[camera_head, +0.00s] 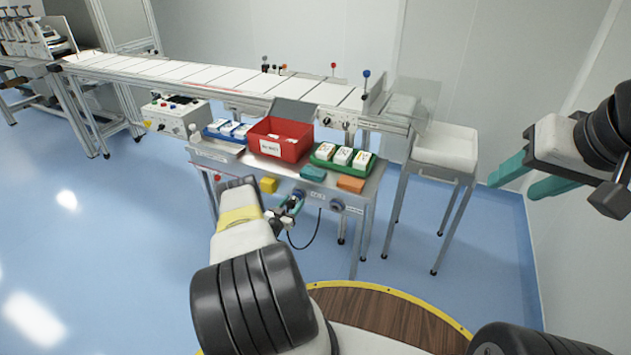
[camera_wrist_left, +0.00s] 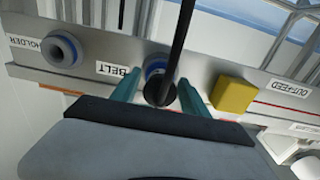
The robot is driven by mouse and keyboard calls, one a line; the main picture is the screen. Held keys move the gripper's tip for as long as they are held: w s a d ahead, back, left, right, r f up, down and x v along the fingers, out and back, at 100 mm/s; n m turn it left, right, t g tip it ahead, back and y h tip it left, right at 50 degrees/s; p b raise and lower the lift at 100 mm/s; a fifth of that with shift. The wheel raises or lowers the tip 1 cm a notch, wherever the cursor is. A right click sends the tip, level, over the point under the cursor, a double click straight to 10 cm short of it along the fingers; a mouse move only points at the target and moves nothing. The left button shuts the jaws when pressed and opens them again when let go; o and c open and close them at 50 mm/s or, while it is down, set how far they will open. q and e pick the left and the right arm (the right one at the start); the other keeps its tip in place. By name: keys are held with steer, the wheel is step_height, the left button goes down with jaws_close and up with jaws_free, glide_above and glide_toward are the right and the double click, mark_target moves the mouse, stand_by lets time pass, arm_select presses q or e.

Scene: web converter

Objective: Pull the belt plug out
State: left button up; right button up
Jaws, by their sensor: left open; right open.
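The black belt plug (camera_wrist_left: 160,91) sits at the blue-ringed socket (camera_wrist_left: 155,66) beside the BELT label (camera_wrist_left: 118,75) in the left wrist view. Its black cable runs upward across that picture. My left gripper (camera_wrist_left: 158,94) is open, with one teal finger on each side of the plug; I cannot tell whether they touch it. In the head view my left gripper (camera_head: 290,203) is at the table's front panel, and the plug is hard to make out there. My right gripper (camera_head: 528,180) is open and empty at the right, away from the table.
The HOLDER socket (camera_wrist_left: 62,50) and a yellow block (camera_wrist_left: 233,95) flank the BELT socket. Above the panel stand a red bin (camera_head: 281,138) and a green tray (camera_head: 325,165) of white boxes. The black cable (camera_head: 318,232) hangs below. Floor to the left is clear.

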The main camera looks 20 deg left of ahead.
arm_select(q)
jaws_close()
steer(key=shift+s, duration=0.1)
steer(key=shift+s+a, duration=0.15)
steer(key=shift+s, duration=1.8)
steer(key=shift+s+a, duration=0.15)
steer(key=shift+s, duration=1.75)
